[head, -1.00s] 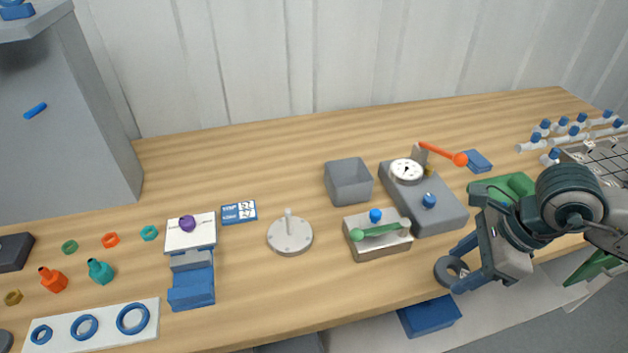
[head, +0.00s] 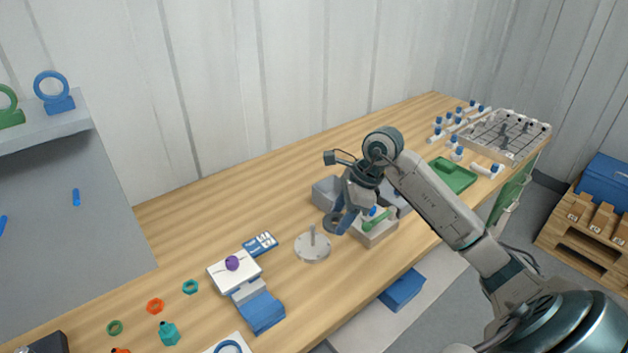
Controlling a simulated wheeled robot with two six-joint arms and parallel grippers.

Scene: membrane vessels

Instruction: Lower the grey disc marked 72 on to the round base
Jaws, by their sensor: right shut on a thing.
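The round base (head: 312,251) is a light grey disc with an upright post, standing on the wooden bench in the middle of the head view. My right gripper (head: 340,221) is shut on a dark grey disc (head: 331,224) with a hole in it. It holds the disc tilted on edge, to the upper right of the base's post and apart from it. The number on the disc is too small to read. My left gripper is not in view.
A grey fixture with a green lever (head: 377,222) stands right of the base, partly behind my gripper. A grey open box (head: 325,190) is behind it. A white pad with a purple knob (head: 232,264) and a blue card (head: 260,244) lie to the left.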

